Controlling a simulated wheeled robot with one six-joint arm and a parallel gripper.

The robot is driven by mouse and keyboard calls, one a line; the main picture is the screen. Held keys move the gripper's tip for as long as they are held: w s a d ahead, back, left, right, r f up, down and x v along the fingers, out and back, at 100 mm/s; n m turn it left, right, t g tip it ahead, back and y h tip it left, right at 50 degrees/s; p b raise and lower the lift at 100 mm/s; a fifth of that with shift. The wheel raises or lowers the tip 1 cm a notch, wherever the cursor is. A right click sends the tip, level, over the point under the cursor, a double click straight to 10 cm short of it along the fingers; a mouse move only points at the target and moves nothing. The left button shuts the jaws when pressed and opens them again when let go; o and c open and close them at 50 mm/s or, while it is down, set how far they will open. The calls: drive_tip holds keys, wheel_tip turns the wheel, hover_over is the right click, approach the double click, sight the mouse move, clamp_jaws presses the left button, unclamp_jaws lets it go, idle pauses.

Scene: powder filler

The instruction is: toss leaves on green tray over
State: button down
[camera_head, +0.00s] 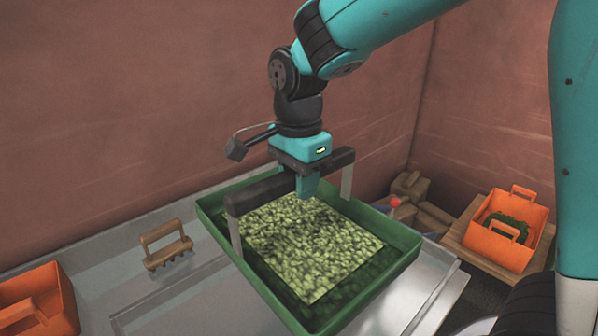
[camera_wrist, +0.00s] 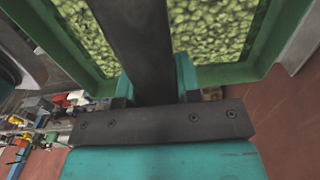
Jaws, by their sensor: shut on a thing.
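The green tray (camera_head: 408,243) is in the middle of the head view, with a layer of pale green leaves (camera_head: 318,245) spread inside. A dark bar (camera_head: 262,192) with grey legs at both ends spans the tray, and the legs meet its opposite side walls like a handle. My gripper (camera_head: 306,186) is shut on the middle of this bar, above the leaves. In the wrist view the bar (camera_wrist: 143,45) runs away from the jaws between two patches of leaves (camera_wrist: 215,28). I cannot tell whether the tray touches the metal surface below.
A metal work surface (camera_head: 185,312) lies under and around the tray. An orange box (camera_head: 52,290) stands at lower left, another orange box (camera_head: 511,256) at right. Reddish walls (camera_head: 120,90) close the back.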

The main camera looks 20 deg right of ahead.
drive_tip(key=shift+f, duration=0.65)
wheel_tip(320, 180, up, 8)
drive_tip(key=p, duration=0.6)
drive_tip(key=shift+f+p, duration=0.2)
drive_tip(key=shift+p, duration=0.2)
wheel_tip(320, 180, down, 8)
drive_tip(key=b, duration=0.5)
drive_tip(key=shift+r+b, duration=0.15)
drive_tip(key=shift+b, duration=0.15)
drive_tip(key=shift+r, duration=0.15)
drive_tip(key=shift+r+p, duration=0.15)
drive_tip(key=shift+p, duration=0.15)
